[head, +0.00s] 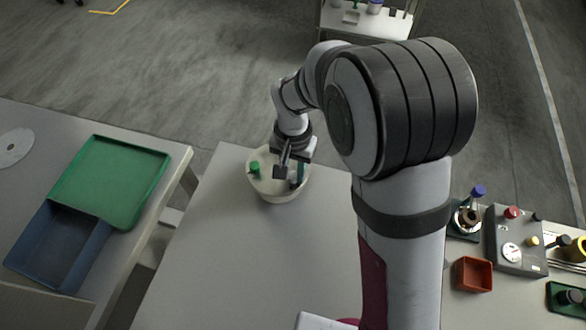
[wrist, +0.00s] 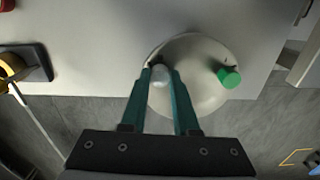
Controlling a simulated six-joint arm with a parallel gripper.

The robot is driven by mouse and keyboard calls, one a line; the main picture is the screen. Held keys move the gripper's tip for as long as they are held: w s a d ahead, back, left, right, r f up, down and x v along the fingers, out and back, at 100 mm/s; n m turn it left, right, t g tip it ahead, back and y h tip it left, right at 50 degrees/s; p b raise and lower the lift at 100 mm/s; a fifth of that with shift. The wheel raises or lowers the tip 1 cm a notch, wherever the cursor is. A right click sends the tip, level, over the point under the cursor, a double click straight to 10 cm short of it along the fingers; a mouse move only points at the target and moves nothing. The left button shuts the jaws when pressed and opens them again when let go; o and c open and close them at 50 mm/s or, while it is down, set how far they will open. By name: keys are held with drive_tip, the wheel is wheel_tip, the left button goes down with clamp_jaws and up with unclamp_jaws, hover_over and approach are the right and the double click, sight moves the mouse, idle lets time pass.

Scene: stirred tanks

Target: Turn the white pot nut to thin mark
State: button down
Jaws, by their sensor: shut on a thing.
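The white pot (head: 279,197) stands near the far left corner of the central table; it also shows in the wrist view (wrist: 205,100). A pale grey-white nut (wrist: 160,74) sits at the left side of the pot's top. My gripper (wrist: 161,76) reaches over the pot, with its teal fingers on both sides of this nut, shut on it. A green knob (wrist: 229,77) stands on the other side of the pot, clear of the fingers; in the head view the green knob (head: 254,168) is left of my gripper. I cannot make out a thin mark.
A green tray (head: 110,180) and a blue tray (head: 62,245) lie on the left table, across a gap. A grey control box (head: 515,240), a red-orange bin (head: 473,274) and a blue-topped item (head: 478,191) stand at right. The table in front of the pot is clear.

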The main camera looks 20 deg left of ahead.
sight(293, 175)
drive_tip(key=shift+m, duration=1)
drive_tip(key=c, duration=0.7)
unclamp_jaws()
drive_tip(key=shift+o, duration=0.2)
drive_tip(key=shift+r, duration=0.1)
wheel_tip(293, 175, up, 16)
